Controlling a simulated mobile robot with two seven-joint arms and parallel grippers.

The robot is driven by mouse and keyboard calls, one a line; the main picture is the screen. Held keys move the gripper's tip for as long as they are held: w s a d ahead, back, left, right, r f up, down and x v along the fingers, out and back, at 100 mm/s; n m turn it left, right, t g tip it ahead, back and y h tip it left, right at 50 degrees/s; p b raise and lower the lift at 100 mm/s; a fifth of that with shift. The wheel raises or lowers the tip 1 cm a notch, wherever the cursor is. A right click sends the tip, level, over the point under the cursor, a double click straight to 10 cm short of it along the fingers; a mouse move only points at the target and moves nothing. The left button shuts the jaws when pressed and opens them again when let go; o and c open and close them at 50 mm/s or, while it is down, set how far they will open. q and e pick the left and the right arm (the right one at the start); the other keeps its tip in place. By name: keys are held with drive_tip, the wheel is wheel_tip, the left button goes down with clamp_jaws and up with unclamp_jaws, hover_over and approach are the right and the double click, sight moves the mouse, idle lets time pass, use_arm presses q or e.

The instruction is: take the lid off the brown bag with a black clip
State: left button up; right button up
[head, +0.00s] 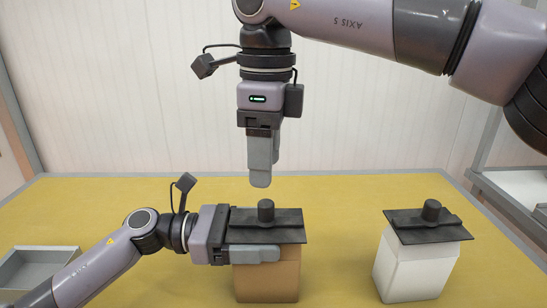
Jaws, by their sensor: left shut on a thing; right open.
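The brown bag (267,281) stands upright on the yellow table, left of the picture's right half. A flat black lid (285,233) with a round knob (265,211) sits on its top. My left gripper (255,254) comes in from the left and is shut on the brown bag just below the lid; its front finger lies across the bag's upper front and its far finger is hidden. My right gripper (262,170) points straight down above the knob, open and empty, with a small gap between its fingertips and the knob.
A white bag (405,270) with a similar black lid (420,234) and knob stands to the right. A grey tray (40,253) lies at the left edge. A grey-framed shelf (510,190) stands at the right. The table behind the bags is clear.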

sight(266, 202)
wheel_tip(266, 202, down, 8)
drive_tip(key=n, duration=0.3)
drive_tip(key=n+y, duration=0.1)
drive_tip(key=shift+f, duration=0.25)
idle(0.4)
clamp_jaws()
drive_tip(key=shift+r, duration=0.15)
idle(0.4)
drive_tip(key=shift+r, duration=1)
drive_tip(key=shift+r, duration=2)
use_arm(q)
drive_tip(key=o, duration=1.4)
